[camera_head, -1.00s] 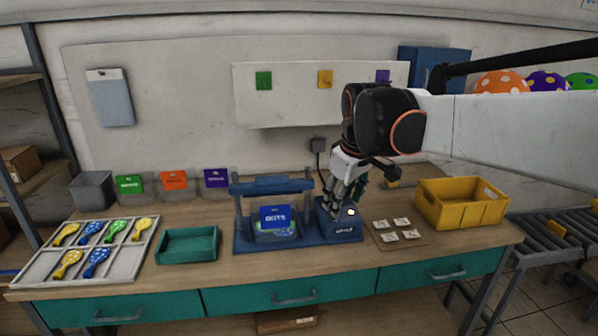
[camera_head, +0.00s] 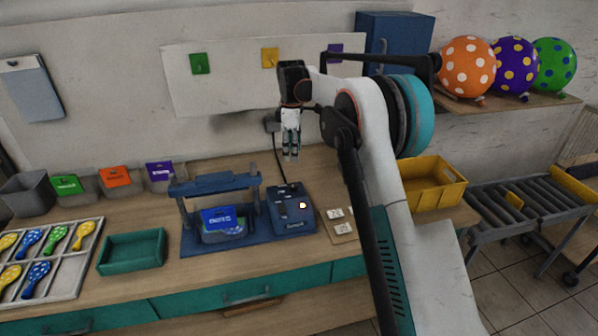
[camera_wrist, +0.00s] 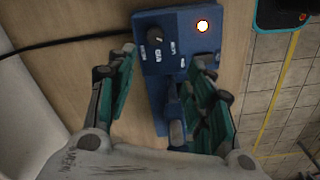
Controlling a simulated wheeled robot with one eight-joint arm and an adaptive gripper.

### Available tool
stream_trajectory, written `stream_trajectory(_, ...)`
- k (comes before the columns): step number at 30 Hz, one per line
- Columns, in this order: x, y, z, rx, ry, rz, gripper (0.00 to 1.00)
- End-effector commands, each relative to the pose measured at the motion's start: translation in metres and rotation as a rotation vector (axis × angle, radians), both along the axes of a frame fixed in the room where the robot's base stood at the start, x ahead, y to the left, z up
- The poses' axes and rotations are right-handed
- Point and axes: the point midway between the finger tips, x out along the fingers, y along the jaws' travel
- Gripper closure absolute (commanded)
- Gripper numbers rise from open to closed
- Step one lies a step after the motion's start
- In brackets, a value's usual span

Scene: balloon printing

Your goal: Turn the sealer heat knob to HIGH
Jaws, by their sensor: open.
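The blue sealer box (camera_head: 291,208) stands on the wooden table beside the blue press. Its lit lamp (camera_head: 303,205) glows pale. In the wrist view the sealer box (camera_wrist: 168,75) lies below my gripper, with the dark round heat knob (camera_wrist: 155,34), white labels around it, and the bright lamp (camera_wrist: 203,26). The labels are too blurred to read, so I cannot tell the knob's setting. My gripper (camera_head: 291,155) hangs above and behind the sealer, fingers down and apart from it. In the wrist view my gripper (camera_wrist: 160,80) is open and empty, its green-padded fingers spread.
The blue press (camera_head: 215,205) with a "DOTS" plate stands left of the sealer. White cards (camera_head: 342,228) lie to its right, near a yellow crate (camera_head: 432,185). A cable (camera_head: 280,160) runs up the wall behind. A teal tray (camera_head: 132,251) sits at left.

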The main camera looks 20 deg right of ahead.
Motion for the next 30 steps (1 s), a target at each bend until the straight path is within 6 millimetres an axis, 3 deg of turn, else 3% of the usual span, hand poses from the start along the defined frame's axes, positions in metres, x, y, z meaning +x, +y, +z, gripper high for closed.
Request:
stream_trajectory(10, 0.008, 0.000, -0.025, 0.000, 0.017, 0.035, 0.52)
stream_trajectory(24, 0.008, 0.000, -0.114, 0.000, 0.016, 0.034, 0.52)
stream_trajectory(30, 0.007, 0.000, -0.139, 0.000, 0.016, 0.033, 0.52)
